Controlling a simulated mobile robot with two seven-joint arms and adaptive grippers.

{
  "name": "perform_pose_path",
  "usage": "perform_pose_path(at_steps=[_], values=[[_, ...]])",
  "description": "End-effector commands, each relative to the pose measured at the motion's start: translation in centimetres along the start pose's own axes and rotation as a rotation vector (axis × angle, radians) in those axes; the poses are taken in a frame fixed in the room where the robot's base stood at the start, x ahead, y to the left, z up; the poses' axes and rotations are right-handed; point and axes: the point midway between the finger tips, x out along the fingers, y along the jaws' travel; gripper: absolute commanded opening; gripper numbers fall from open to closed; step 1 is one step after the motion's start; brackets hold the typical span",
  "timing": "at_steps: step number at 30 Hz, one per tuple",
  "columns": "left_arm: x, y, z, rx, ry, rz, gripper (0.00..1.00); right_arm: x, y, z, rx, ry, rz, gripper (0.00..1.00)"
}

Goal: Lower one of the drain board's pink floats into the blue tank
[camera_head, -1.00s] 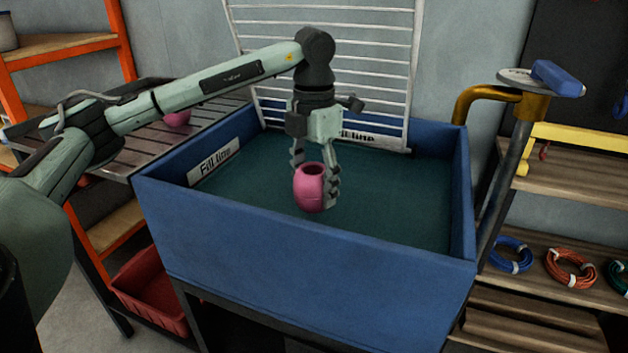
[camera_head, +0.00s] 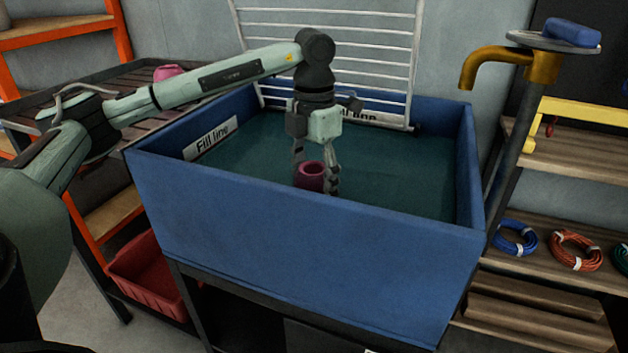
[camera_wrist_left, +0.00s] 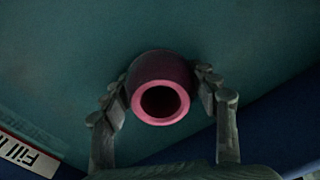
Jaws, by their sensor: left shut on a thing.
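The blue tank (camera_head: 310,255) stands in the middle of the head view, with dark teal water (camera_head: 390,180) inside. My left gripper (camera_head: 315,180) reaches down into the tank and is shut on a pink float (camera_head: 311,171). The float is upright, its open hole facing up. Its lower part looks dark and is partly hidden by the tank's front wall and the water. The left wrist view shows the float's pink rim (camera_wrist_left: 160,102) between the two fingers. Another pink float (camera_head: 168,72) sits on the slatted drain board (camera_head: 110,75) at the left, partly behind my arm. My right gripper is not in view.
A white rack (camera_head: 340,50) stands at the tank's back edge. A brass tap (camera_head: 500,62) with a blue block (camera_head: 572,32) on its plate rises at the right. Fill line labels (camera_head: 212,138) mark the inner walls. A red crate (camera_head: 150,275) is low at the left.

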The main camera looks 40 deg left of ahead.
Motion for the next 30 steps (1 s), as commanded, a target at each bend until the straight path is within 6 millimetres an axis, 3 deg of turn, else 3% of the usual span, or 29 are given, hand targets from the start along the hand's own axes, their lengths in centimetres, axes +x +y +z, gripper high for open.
perform_pose_path(at_steps=[5, 6, 11, 18, 22, 30], values=[[-0.01, 0.01, -0.01, 0.000, 0.000, 0.000, 0.30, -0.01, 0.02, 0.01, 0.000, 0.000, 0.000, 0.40], [-0.02, 0.01, -0.01, 0.000, 0.000, 0.000, 0.64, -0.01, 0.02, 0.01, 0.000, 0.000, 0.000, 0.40], [-0.02, 0.01, -0.01, 0.000, 0.000, 0.000, 0.84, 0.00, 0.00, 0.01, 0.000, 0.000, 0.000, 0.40], [-0.01, 0.01, -0.01, 0.000, 0.000, 0.000, 0.85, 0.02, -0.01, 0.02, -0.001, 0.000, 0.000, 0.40], [-0.01, 0.01, -0.01, 0.000, 0.000, 0.000, 1.00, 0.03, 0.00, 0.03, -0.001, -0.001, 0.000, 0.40], [-0.02, 0.00, 0.00, 0.000, 0.000, 0.000, 1.00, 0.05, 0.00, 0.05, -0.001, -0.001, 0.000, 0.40]])
